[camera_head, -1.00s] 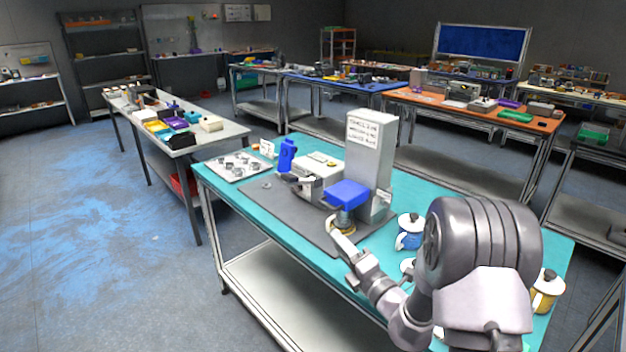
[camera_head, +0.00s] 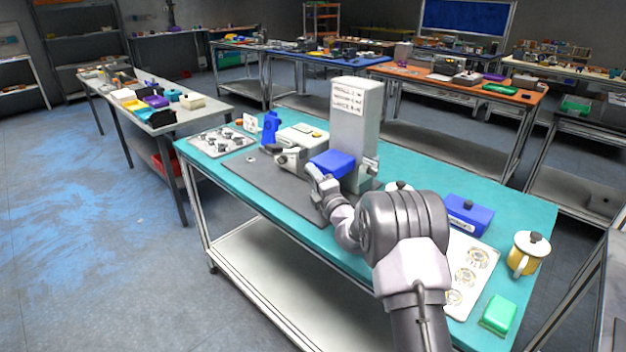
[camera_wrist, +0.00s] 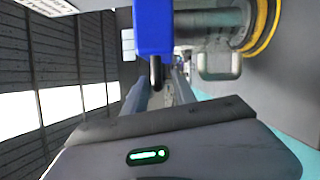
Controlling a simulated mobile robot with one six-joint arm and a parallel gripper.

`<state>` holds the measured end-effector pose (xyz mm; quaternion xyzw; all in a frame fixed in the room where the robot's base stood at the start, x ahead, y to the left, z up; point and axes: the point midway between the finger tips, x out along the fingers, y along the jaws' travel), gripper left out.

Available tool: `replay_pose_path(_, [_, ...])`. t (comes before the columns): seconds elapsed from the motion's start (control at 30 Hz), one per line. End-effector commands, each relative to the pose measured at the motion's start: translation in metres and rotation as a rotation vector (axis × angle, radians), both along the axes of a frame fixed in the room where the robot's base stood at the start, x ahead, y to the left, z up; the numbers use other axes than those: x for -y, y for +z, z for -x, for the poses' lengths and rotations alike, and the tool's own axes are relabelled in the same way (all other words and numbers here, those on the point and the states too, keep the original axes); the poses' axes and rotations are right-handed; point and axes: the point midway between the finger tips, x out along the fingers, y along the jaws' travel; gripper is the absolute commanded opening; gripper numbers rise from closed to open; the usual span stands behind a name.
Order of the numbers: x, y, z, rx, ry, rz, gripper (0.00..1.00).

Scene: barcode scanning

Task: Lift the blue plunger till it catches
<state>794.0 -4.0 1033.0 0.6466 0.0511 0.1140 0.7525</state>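The blue plunger (camera_head: 332,163) is a block on the front of a tall pale grey machine (camera_head: 354,115). My gripper (camera_head: 318,178) is at its near lower edge in the head view, where the arm hides what lies beneath. In the wrist view the blue plunger (camera_wrist: 154,28) is at the top centre, just beyond the fingertips. A short dark peg (camera_wrist: 156,74) shows below it, in the gap between the fingers. My gripper (camera_wrist: 161,82) has its fingers apart. I cannot tell whether either finger touches the plunger or the peg.
A yellow ring (camera_wrist: 264,25) on a dark round part sits beside the plunger in the wrist view. A smaller grey machine (camera_head: 300,140) and a blue upright device (camera_head: 270,128) stand to the left. A yellow mug (camera_head: 526,255), a blue box (camera_head: 468,215) and a green box (camera_head: 498,315) are at right.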

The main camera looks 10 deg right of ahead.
Motion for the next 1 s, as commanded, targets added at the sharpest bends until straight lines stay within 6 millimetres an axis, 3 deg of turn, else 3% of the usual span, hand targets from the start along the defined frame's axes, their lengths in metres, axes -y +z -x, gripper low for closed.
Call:
replay_pose_path(0.27, [-0.0004,0.0004,-0.0017,-0.001,0.0,0.001,0.31])
replay_pose_path(0.4, [-0.0002,0.0004,-0.0016,-0.001,0.0,0.001,0.03])
replay_pose_path(0.43, [-0.0003,0.0003,-0.0016,-0.001,0.0,0.001,0.0])
replay_pose_path(1.0, [-0.0003,0.0002,-0.0014,-0.001,0.0,0.001,0.0])
